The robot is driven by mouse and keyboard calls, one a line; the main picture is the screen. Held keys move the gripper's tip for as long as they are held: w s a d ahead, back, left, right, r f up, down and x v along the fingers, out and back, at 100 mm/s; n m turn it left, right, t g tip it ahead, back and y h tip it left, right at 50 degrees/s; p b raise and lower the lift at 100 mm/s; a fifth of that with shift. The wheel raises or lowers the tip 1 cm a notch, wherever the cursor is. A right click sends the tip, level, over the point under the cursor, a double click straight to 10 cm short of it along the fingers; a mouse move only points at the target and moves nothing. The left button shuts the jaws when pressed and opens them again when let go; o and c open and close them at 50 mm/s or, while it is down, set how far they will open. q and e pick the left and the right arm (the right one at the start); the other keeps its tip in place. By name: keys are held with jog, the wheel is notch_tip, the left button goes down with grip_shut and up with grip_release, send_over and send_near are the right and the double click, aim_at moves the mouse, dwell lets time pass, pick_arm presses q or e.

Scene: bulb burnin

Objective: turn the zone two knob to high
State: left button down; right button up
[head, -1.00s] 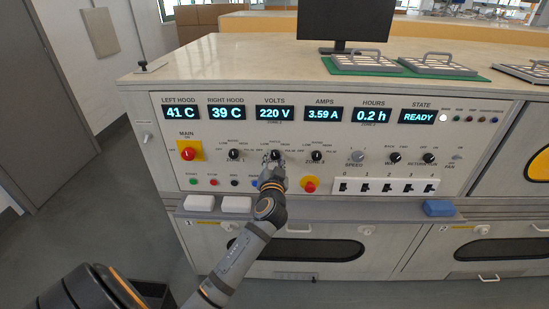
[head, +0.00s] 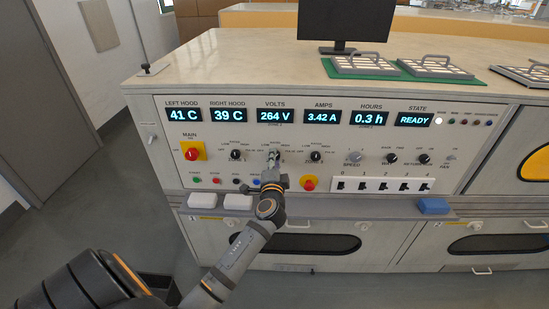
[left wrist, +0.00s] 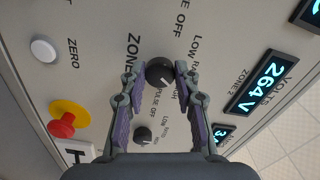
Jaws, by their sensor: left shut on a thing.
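The zone two knob is a small black round knob on the control panel (head: 335,142), under the VOLTS display (head: 275,116). In the head view my gripper mostly hides it. In the left wrist view the knob (left wrist: 159,71) sits between my fingertips, and its white mark points to the lower right, toward the partly hidden word HIGH. My left gripper (head: 273,160) is shut on the knob; its purple-padded fingers also show in the left wrist view (left wrist: 158,80). The VOLTS display reads 264 V. My right gripper is not in view.
The zone three knob (head: 316,156) is close on the right. A red button on yellow (head: 309,183) is below it. The red MAIN switch (head: 193,152) is at the left. White blocks (head: 238,202) and a blue block (head: 433,206) lie on the ledge below.

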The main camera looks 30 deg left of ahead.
pick_arm(q)
jog(key=shift+m, duration=0.6)
jog(key=c, duration=1)
grip_release()
jog(key=v, duration=1.2)
jog(key=shift+s, duration=0.1)
